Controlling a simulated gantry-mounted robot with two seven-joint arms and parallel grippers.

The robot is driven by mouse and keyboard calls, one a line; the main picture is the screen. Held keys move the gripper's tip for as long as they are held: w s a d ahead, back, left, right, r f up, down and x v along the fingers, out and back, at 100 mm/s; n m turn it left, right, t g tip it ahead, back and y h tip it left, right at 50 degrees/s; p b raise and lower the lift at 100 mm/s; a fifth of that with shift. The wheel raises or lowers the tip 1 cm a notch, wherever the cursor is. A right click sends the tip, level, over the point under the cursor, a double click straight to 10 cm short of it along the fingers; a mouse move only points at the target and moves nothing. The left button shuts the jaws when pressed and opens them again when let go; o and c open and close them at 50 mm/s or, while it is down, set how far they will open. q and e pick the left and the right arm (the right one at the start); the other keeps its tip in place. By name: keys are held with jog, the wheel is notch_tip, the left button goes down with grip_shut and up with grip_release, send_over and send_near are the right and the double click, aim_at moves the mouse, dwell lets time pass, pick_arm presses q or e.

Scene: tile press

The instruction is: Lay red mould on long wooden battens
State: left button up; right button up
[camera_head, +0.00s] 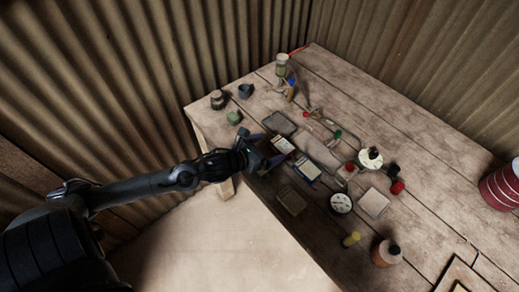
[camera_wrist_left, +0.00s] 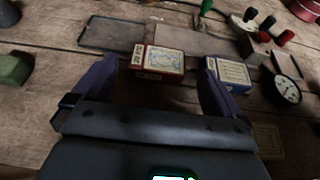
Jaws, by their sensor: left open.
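The red mould (camera_wrist_left: 163,62) is a small red-edged block with a pale patterned top, lying on the table. It also shows in the head view (camera_head: 284,145). My left gripper (camera_head: 266,155) is open and empty; in the left wrist view its two dark purple fingers (camera_wrist_left: 158,80) stand to either side of the mould's near side. I cannot tell whether they touch it. Wooden strips (camera_head: 460,274) at the lower right edge of the head view may be the long battens; they are partly cut off. My right gripper is not in view.
A similar blue-edged block (camera_wrist_left: 231,75) lies close to the right finger. A dark tray (camera_wrist_left: 114,34) lies behind on the left, a green block (camera_wrist_left: 14,68) at far left, and a round dial (camera_wrist_left: 287,90) at right. Bottles and a red tin (camera_head: 502,186) stand farther right.

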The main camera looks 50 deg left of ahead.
pick_arm(q)
jog(key=shift+v, duration=1.75)
